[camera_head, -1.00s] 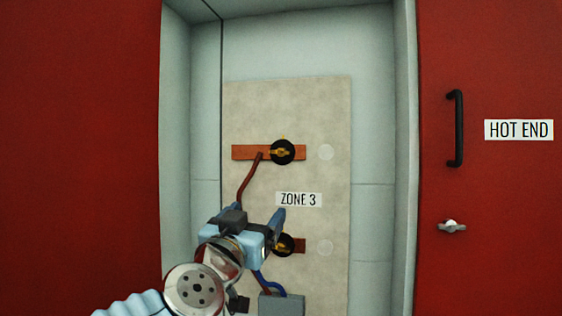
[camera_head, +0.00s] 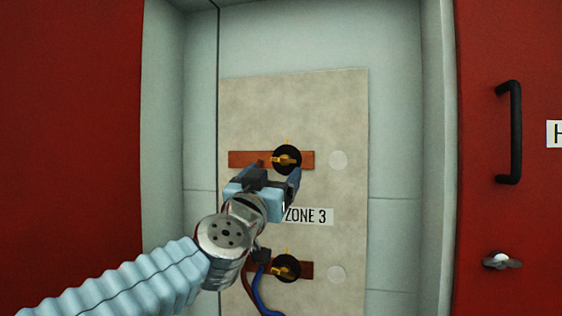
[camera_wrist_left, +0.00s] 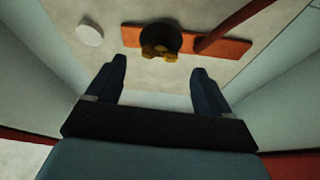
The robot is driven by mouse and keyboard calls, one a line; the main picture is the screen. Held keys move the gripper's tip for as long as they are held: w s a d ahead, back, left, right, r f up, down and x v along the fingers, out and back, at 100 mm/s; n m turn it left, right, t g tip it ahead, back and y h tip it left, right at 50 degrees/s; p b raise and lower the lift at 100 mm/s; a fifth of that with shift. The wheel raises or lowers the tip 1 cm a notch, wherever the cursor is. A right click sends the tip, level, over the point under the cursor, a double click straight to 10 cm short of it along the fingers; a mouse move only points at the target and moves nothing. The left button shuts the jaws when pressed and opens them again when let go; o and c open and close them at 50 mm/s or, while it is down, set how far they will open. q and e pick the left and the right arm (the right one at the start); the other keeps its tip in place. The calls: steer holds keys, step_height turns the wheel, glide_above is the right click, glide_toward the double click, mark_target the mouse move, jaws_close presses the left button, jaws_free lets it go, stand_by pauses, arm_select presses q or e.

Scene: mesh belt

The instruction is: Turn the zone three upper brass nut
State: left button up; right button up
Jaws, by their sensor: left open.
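The upper brass nut (camera_head: 284,159) sits on a round black base on a copper-coloured bar (camera_head: 240,159), above the ZONE 3 label (camera_head: 308,216). The nut also shows in the left wrist view (camera_wrist_left: 158,54), beyond my fingertips and between their lines. My left gripper (camera_head: 280,171) is open and empty, just below and in front of the nut; it also shows in the left wrist view (camera_wrist_left: 160,70). A gap shows between the fingers and the nut. The lower brass nut (camera_head: 285,267) sits on its own bar below. My right gripper is not in view.
The nuts are on a pale panel (camera_head: 350,110) inside a recess with grey side walls. A white disc (camera_head: 338,160) is right of the upper nut. A red cable and a blue cable (camera_head: 262,296) hang low. A red door with a black handle (camera_head: 513,130) stands at right.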

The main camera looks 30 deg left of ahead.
mark_target(282, 162)
arm_select(q)
steer(key=x, duration=0.5)
steer(key=shift+w+p, duration=0.2)
steer(key=shift+p, duration=0.15)
steer(key=c, duration=1)
steer(key=shift+c, duration=0.2)
